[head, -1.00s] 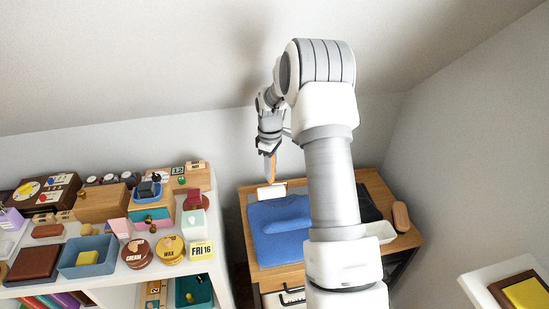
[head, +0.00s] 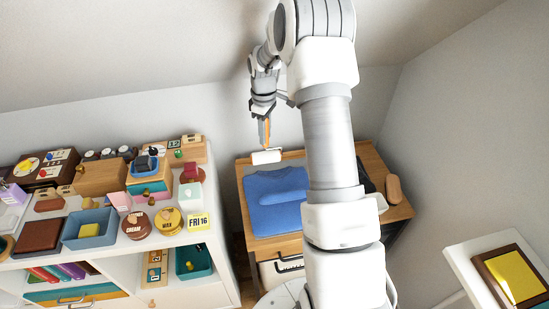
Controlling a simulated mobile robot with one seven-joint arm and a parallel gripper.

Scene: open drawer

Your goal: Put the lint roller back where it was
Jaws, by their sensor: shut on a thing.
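The lint roller has an orange handle (head: 264,132) and a white roll (head: 266,156). My gripper (head: 262,116) is shut on the handle. The roller hangs with its white roll down, near the back left edge of the wooden dresser top (head: 246,212). I cannot tell whether the roll touches anything. A folded blue garment (head: 262,215) lies on the dresser in front of the roller.
My arm hides the middle right of the dresser. A brown oblong object (head: 393,188) lies at the dresser's right. A crowded white shelf unit (head: 222,262) stands to the left. A framed yellow panel (head: 515,277) is at lower right.

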